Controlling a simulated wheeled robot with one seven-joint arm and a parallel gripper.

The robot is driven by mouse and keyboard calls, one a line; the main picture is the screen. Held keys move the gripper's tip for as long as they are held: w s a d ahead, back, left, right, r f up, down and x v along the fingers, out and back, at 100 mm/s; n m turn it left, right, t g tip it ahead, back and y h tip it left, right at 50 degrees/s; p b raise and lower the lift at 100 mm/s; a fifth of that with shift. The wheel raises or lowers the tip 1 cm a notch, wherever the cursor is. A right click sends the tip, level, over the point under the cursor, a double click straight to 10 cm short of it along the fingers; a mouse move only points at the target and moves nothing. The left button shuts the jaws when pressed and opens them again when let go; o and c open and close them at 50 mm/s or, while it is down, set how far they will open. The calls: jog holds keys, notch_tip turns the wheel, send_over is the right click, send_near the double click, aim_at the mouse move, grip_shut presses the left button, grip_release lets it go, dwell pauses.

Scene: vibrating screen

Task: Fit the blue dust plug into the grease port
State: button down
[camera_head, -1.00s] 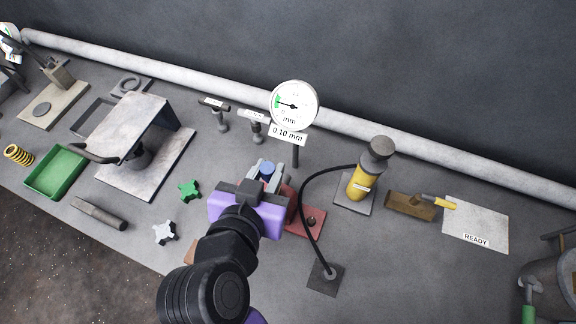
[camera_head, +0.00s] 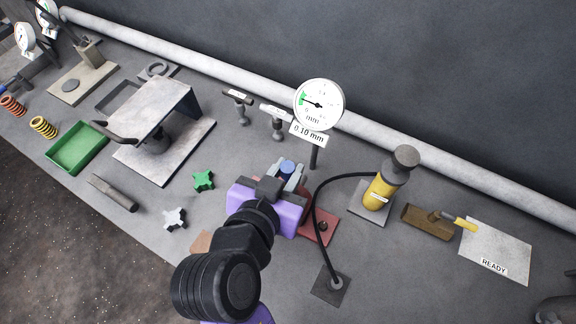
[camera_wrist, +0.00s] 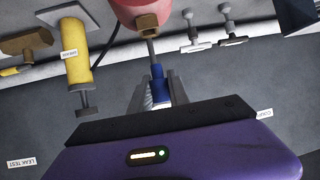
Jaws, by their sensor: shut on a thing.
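The blue dust plug (camera_head: 287,167) is between the grey fingers of my gripper (camera_head: 287,174), which is shut on it. In the wrist view the blue plug (camera_wrist: 158,80) sits between the fingertips (camera_wrist: 158,92). A thin grey stem lies in line between the plug and a brass hex fitting (camera_wrist: 147,25) on a rounded red body (camera_wrist: 140,8). I cannot tell whether the stem touches the fitting, or whether this fitting is the grease port. In the head view my purple gripper body hides much of the red part (camera_head: 329,236), whose plate has a dark hole.
A dial gauge (camera_head: 319,104) on a post stands just behind my gripper. A black hose (camera_head: 316,205) arches close on the right, beside a yellow cylinder (camera_head: 378,192). Green (camera_head: 203,180) and white (camera_head: 174,218) star knobs lie left. A metal stand (camera_head: 160,110) is farther left.

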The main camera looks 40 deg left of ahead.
aim_at(287, 180)
jog(key=shift+f+b, duration=0.9)
jog(key=shift+f, duration=0.75)
jog(key=shift+f+b, duration=0.45)
jog(key=shift+f, duration=0.7)
dwell(1.0)
jog(key=c, duration=1.2)
grip_release()
jog(key=shift+o, duration=0.2)
jog(key=b+v, duration=0.1)
jog(key=v, duration=0.7)
jog(key=shift+f, duration=0.1)
